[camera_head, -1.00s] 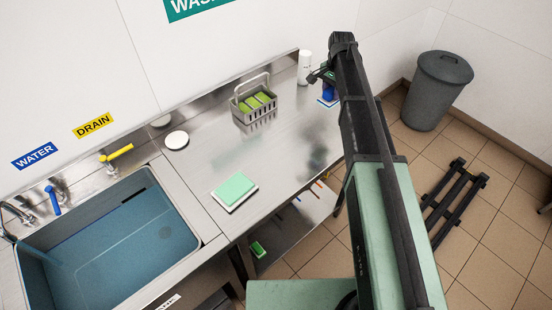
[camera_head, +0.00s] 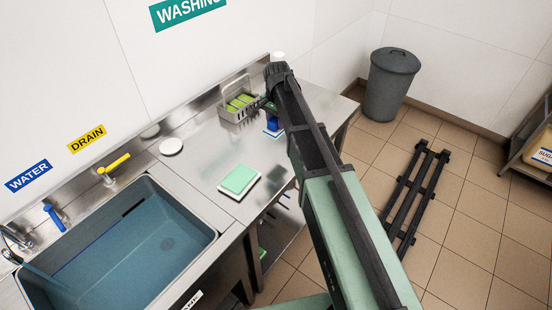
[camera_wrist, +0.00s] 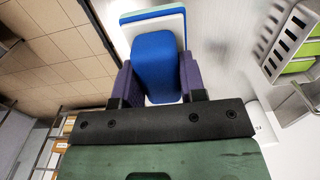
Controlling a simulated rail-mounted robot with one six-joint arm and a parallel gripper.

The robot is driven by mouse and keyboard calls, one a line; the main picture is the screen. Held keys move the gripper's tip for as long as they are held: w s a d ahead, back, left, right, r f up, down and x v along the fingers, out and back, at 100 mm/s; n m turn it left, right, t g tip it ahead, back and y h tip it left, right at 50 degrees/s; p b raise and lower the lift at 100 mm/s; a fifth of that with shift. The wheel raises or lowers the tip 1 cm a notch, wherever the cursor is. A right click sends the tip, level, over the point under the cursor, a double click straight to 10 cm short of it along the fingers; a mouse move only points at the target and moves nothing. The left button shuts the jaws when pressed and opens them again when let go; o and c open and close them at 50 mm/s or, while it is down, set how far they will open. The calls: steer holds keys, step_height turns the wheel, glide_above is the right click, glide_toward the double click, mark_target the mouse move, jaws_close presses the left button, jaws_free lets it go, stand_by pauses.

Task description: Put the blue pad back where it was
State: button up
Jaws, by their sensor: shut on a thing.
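The blue pad (camera_head: 271,123) is in my gripper (camera_head: 268,108) over the right part of the steel counter, just right of the wire caddy. In the wrist view, my gripper (camera_wrist: 155,78) has its purple fingers shut on the sides of a blue block (camera_wrist: 155,58). Beyond the block, a wider layered edge of white, blue and pale green (camera_wrist: 152,17) shows. In the head view my arm covers part of the pad, and I cannot tell if it touches the counter. A green pad with a white base (camera_head: 239,180) lies on the counter near the front edge.
The caddy (camera_head: 238,112) holds several green items. A round white disc (camera_head: 171,147) lies beside the sink (camera_head: 120,240). A white bottle (camera_head: 278,58) stands behind my arm. The counter between green pad and caddy is clear. A bin (camera_head: 391,85) stands on the floor.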

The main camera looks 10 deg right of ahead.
step_height(320, 180, down, 12)
steer(key=b, duration=0.9)
steer(key=shift+r, duration=0.3)
steer(key=shift+f, duration=0.1)
steer(key=o, duration=0.4)
steer(key=shift+f, duration=0.1)
steer(key=o, duration=0.4)
